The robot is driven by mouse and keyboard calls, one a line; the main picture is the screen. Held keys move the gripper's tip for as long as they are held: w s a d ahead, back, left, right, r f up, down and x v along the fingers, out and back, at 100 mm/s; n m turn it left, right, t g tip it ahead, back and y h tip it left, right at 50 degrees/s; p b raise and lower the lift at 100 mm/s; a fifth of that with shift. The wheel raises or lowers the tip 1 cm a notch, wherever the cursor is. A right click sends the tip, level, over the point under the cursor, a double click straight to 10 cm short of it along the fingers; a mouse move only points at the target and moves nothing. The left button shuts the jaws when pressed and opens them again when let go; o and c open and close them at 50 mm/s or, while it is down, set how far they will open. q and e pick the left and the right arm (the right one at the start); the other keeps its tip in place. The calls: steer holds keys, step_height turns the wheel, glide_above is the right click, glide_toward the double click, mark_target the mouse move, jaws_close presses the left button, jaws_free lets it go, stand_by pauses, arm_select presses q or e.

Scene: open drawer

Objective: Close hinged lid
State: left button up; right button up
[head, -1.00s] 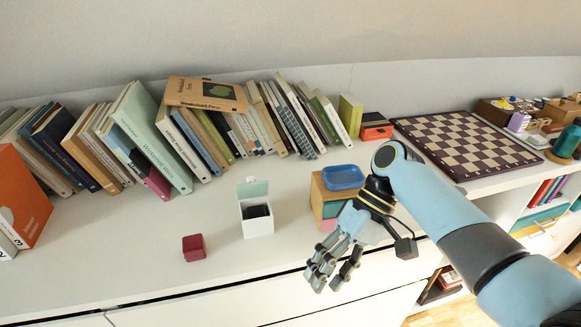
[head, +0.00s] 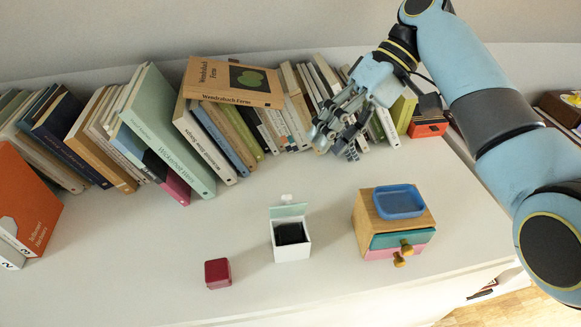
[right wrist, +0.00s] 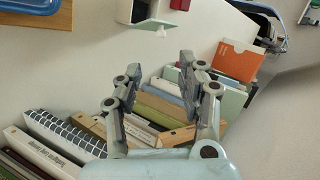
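A small white box (head: 292,252) stands on the white surface with its hinged lid (head: 288,211) raised, roughly upright at the back edge. The lid's inner face is pale green, and something dark lies inside the box. In the right wrist view the box (right wrist: 125,11) is cut off at the top edge, with its raised lid (right wrist: 152,23) below it. My right gripper (head: 335,142) is above and behind the box, in front of the books, apart from the lid. Its fingers (right wrist: 159,75) are spread and empty. My left gripper is in neither view.
A small wooden drawer unit (head: 366,225) with a blue tray (head: 399,201) on top stands right of the box. A dark red cube (head: 217,273) sits to its left. A row of books (head: 165,130) lines the back. The surface between books and box is clear.

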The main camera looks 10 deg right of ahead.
mark_target(287, 205)
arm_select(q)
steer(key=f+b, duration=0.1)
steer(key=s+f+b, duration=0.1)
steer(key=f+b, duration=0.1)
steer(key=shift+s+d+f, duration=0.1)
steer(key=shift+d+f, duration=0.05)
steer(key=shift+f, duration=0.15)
arm_select(e)
steer(key=x, duration=1)
steer(key=shift+s+f, duration=0.2)
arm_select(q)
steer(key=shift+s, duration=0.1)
arm_select(e)
steer(key=shift+a, duration=0.1)
steer(key=shift+c, duration=0.4)
